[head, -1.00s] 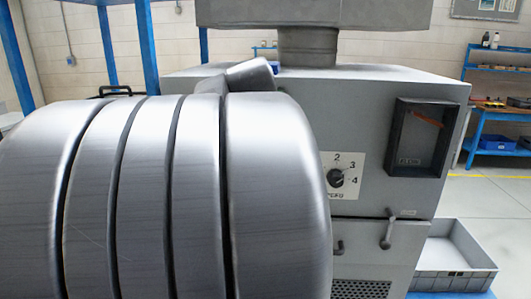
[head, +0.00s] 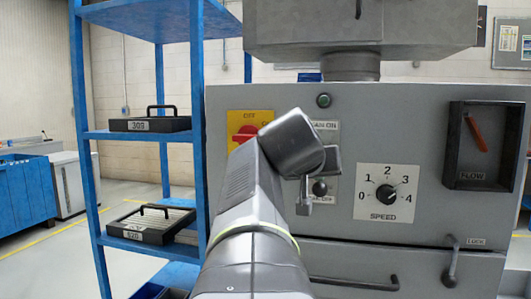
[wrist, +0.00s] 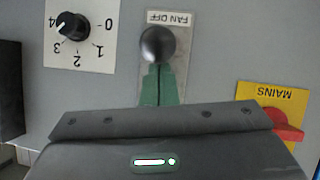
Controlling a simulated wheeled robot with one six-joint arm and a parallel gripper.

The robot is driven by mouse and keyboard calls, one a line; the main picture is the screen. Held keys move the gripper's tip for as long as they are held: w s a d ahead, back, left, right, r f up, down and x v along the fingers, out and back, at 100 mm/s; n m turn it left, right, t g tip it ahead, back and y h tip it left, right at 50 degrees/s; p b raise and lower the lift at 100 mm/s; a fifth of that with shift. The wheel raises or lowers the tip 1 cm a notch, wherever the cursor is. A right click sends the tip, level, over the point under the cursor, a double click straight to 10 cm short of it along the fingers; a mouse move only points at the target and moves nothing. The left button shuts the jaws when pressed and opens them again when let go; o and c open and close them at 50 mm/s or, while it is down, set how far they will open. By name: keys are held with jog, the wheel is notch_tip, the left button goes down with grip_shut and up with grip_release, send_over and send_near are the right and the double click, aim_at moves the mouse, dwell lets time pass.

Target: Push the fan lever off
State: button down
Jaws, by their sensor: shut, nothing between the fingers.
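The fan lever's round black knob (head: 320,188) shows in the head view, low on its light plate. The plate reads ON at the top and OFF at the bottom. My gripper (head: 304,204) is shut and empty, close to the knob's left in the head view. My gripper's dark body (wrist: 160,125) fills the bottom of the wrist view and hides the FAN ON end. Contact with the knob cannot be told.
A speed dial (head: 388,193) is right of the lever, and a red mains switch (head: 247,134) on yellow is up and left. A handle (head: 355,284) sticks out below, and a latch (head: 452,262) lower right. A blue shelf rack (head: 140,135) stands left.

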jog(key=shift+f+b, duration=0.75)
jog(key=shift+f, duration=0.35)
jog(key=shift+r, duration=0.1)
